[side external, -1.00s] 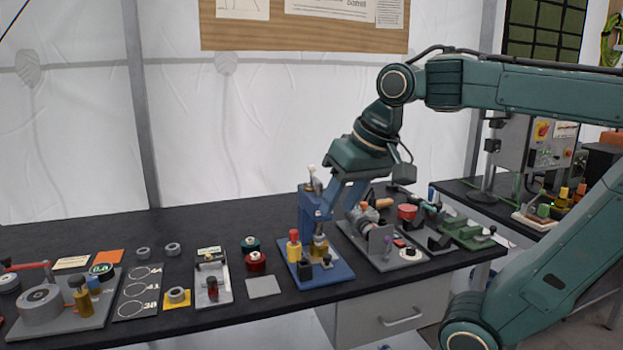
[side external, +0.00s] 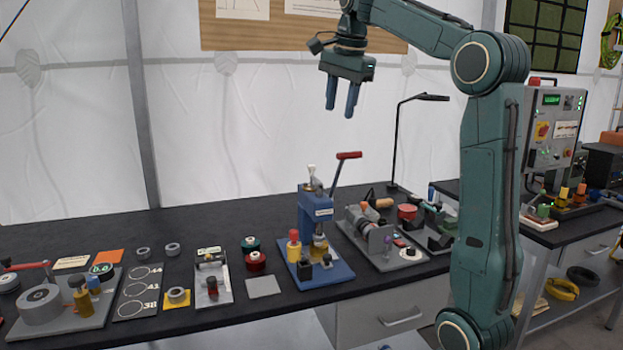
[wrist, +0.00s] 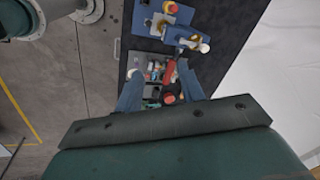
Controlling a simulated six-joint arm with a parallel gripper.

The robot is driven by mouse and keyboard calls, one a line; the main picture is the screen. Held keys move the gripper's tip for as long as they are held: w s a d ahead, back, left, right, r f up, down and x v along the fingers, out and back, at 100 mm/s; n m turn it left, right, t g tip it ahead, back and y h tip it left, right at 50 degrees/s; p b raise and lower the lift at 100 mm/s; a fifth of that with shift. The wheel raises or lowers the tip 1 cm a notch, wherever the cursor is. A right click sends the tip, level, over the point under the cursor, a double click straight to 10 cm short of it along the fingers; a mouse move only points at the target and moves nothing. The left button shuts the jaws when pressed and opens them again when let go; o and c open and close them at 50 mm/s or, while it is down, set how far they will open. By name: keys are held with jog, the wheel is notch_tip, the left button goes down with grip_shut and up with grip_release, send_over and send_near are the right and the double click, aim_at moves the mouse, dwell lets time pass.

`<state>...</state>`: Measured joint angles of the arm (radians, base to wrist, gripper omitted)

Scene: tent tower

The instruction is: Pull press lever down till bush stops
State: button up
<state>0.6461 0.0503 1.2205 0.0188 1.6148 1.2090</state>
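The blue press (side external: 313,215) stands on its blue base plate (side external: 335,274) on the bench. Its lever (side external: 339,172) has a red grip at its tip and slants up to the right. A brass-coloured part (side external: 320,246) sits under the press head; I cannot tell how far the bush is seated. My gripper (side external: 341,112) hangs above the lever, well clear of it, with two blue fingers apart and nothing between them. In the wrist view the red lever grip (wrist: 170,72) shows beyond my open fingers, and the blue base plate (wrist: 187,42) is at the top.
A grey fixture plate (side external: 398,262) with a motor-like part stands right of the press. A red button stands on the press base. Left are a grey square plate (side external: 263,287), red and green spools (side external: 253,256) and further fixtures. A thin lamp post rises behind. The air around my gripper is free.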

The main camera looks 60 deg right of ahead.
aim_at(351, 153)
jog(key=s+d+r+m, duration=0.1)
jog(key=d+m, duration=0.4)
jog(key=d, duration=0.3)
jog(key=shift+r+m+g, duration=0.25)
jog(key=shift+m+g, duration=0.05)
jog(key=shift+g, duration=0.1)
jog(key=shift+f, duration=0.2)
jog(key=shift+x, duration=6.7)
jog(key=shift+s+a, duration=0.1)
grip_shut()
